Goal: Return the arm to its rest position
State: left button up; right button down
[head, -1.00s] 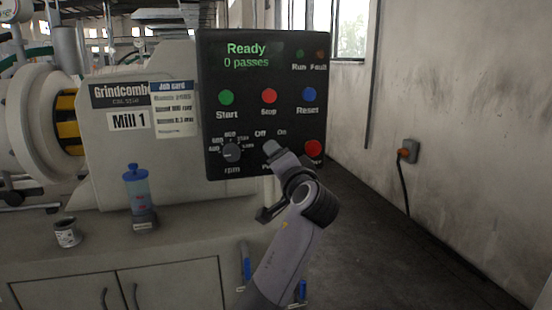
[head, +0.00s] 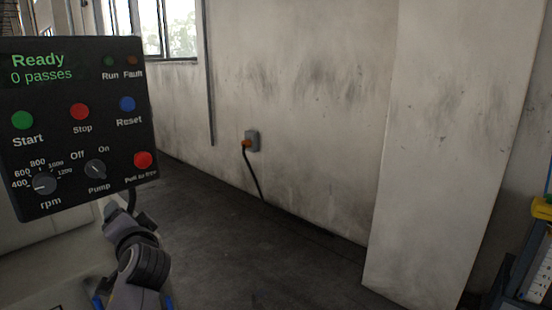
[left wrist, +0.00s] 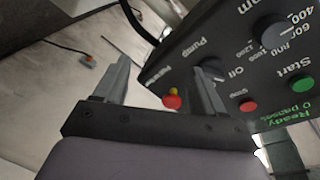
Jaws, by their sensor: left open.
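The lower part of my left arm (head: 135,255) shows in the head view, below the dark control panel (head: 125,210) and clear of its knobs. My left gripper (left wrist: 162,82) shows in the left wrist view, with its two fingers apart and nothing between them. The panel appears upside down there, beyond the right finger; I cannot tell the exact gap. In the head view the panel reads "Ready, 0 passes". The pump knob (head: 96,168) has its mark tilted toward Off. My right gripper is in neither view.
An orange plug in a grey wall socket (head: 250,142) has a cable hanging to the floor. A pale pillar (head: 430,160) stands right of it. Part of a blue and yellow item (head: 540,250) shows at the right edge. The dark floor (head: 250,245) between panel and wall looks clear.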

pick_arm(q)
jog(key=s+d+f+m+h+p, duration=0.1)
jog(key=s+d+f+h, duration=0.15)
jog(key=f, duration=0.35)
jog(key=s+d+f+h+p, duration=0.1)
jog(key=s+d+f+h, duration=0.1)
jog(key=s+f+h, duration=0.3)
jog(key=s+d+f+m+p, duration=0.1)
jog(key=s+d+f, duration=0.1)
jog(key=f, duration=0.5)
jog(key=s+d+f+n+g+h+p, duration=0.1)
jog(key=s+d+f+h, duration=0.1)
jog(key=s, duration=0.8)
jog(key=s+d+f+n+g+h+p, duration=0.1)
jog(key=s+d+f+n+h+p, duration=0.1)
jog(key=s+f, duration=0.4)
jog(key=s+d+h, duration=0.1)
jog(key=s+d, duration=0.1)
jog(key=s, duration=0.2)
jog(key=shift+n+p, duration=0.3)
